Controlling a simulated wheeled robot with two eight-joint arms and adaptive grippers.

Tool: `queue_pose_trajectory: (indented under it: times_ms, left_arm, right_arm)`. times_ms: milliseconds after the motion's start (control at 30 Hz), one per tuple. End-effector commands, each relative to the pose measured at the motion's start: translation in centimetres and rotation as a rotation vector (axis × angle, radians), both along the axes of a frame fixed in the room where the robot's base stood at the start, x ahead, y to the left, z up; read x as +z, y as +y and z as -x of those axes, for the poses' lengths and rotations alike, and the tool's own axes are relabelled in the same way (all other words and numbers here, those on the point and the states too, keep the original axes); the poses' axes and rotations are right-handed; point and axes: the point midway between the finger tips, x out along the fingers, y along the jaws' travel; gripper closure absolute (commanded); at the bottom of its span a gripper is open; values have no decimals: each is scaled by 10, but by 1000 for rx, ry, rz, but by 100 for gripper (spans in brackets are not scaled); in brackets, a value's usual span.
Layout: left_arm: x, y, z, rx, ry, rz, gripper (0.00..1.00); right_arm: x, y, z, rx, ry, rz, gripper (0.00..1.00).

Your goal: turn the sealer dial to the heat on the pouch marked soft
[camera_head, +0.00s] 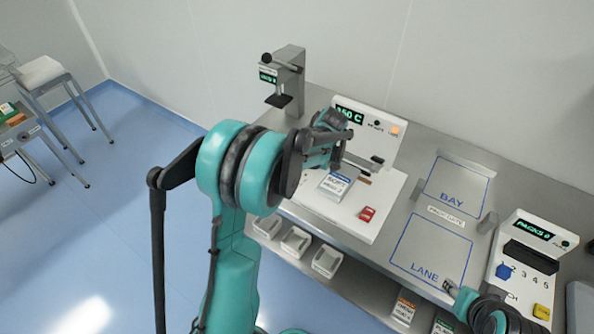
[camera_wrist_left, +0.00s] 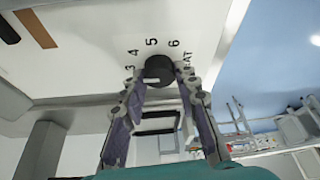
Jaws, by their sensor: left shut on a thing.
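My left gripper (camera_wrist_left: 160,95) has its two fingers on either side of the black sealer dial (camera_wrist_left: 158,69), closed on it. Printed numbers 3, 4, 5 and 6 arc around the dial, with a partly covered label beside it. A small pale mark shows at the dial's lower left; I cannot tell exactly which number it meets. In the head view the left gripper (camera_head: 327,140) hides the dial. The white sealer (camera_head: 385,125) has a green display (camera_head: 348,115) ending in "C". A pouch (camera_head: 338,185) lies on the sealer's bed; its print is too small to read surely. My right gripper (camera_head: 449,286) is at the lower right, its jaws unclear.
A red block (camera_head: 367,213) lies on the sealer's bed. A grey stand (camera_head: 289,80) is behind the left arm. Blue outlines marked BAY (camera_head: 452,197) and LANE (camera_head: 425,274) are bare. A counter unit (camera_head: 530,260) stands right. White bins (camera_head: 296,241) sit below.

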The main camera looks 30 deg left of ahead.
Motion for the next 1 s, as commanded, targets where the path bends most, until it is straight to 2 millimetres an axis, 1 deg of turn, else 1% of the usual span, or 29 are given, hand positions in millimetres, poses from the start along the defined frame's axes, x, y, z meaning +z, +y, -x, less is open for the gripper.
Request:
queue_pose_trajectory:
  times_ms: [300, 733, 767, 800, 833, 1000]
  left_arm:
    - [0, -1, -1, 80, -1, 2, 99]
    - [0, -1, -1, 87, -1, 2, 99]
    - [0, -1, -1, 87, -1, 3, 65]
    - [0, -1, -1, 87, -1, 2, 54]
    - [0, -1, -1, 87, -1, 2, 49]
    - [0, 0, -1, 87, 0, 2, 49]
  right_arm:
    - [0, 0, 0, 0, 0, 0, 60]
    - [0, 0, 0, 0, 0, 0, 60]
    - [0, 0, 0, 0, 0, 0, 60]
    - [0, 0, 0, 0, 0, 0, 60]
    - [0, 0, 0, 0, 0, 0, 60]
    - [0, 0, 0, 0, 0, 0, 60]
